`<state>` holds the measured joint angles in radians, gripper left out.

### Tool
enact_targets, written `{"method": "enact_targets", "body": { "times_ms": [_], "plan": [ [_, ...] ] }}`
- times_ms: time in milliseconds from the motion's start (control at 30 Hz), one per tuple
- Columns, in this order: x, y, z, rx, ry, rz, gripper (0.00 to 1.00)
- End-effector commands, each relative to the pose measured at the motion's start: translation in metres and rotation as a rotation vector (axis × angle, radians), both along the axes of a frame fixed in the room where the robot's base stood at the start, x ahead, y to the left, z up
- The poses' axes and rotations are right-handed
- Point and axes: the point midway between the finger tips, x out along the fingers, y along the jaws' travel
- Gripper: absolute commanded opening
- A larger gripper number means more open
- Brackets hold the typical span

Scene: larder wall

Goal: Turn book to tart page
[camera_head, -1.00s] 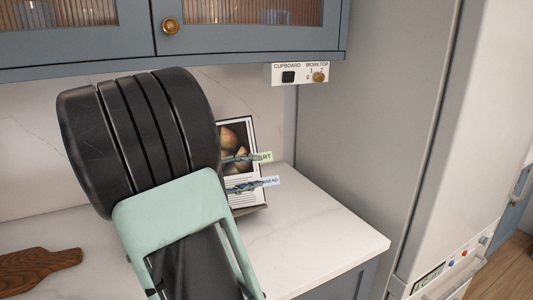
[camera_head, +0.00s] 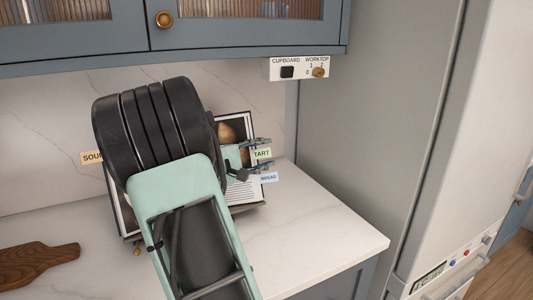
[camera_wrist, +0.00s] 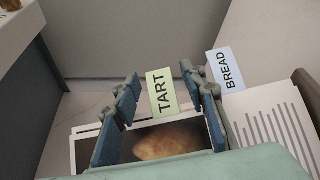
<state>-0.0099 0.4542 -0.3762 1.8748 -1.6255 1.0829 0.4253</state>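The open recipe book (camera_head: 124,212) leans on a stand on the worktop, and my arm hides much of it. A green TART tab (camera_head: 262,154) sticks out at its right edge, above a blue BREAD tab (camera_head: 269,177). A SOUP tab (camera_head: 92,157) shows at the left edge. My gripper (camera_head: 264,154) is open at the right edge, one finger on each side of the TART tab. In the wrist view the TART tab (camera_wrist: 162,93) stands between the parted fingers, and the BREAD tab (camera_wrist: 226,69) is just outside the right finger. Contact with the tab cannot be told.
A wooden board (camera_head: 36,264) lies at the left of the worktop (camera_head: 315,230). A wall cupboard (camera_head: 245,35) hangs above, with a switch panel (camera_head: 299,69) under it. A tall grey panel (camera_head: 372,130) stands at the right. The worktop right of the book is clear.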

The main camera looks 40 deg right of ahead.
Motion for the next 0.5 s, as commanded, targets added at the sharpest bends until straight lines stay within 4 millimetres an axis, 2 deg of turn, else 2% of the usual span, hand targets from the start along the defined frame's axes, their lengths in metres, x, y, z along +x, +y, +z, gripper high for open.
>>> {"method": "enact_targets", "body": {
  "times_ms": [133,400,500],
  "plan": [
    [0.0007,-0.0103,-0.0014,0.0,0.0,0.0,0.39],
    [0.0008,-0.0117,-0.0016,0.0,0.0,0.001,0.39],
    [0.0007,-0.0116,-0.0015,0.0,0.0,0.0,0.3]
  ]
}}
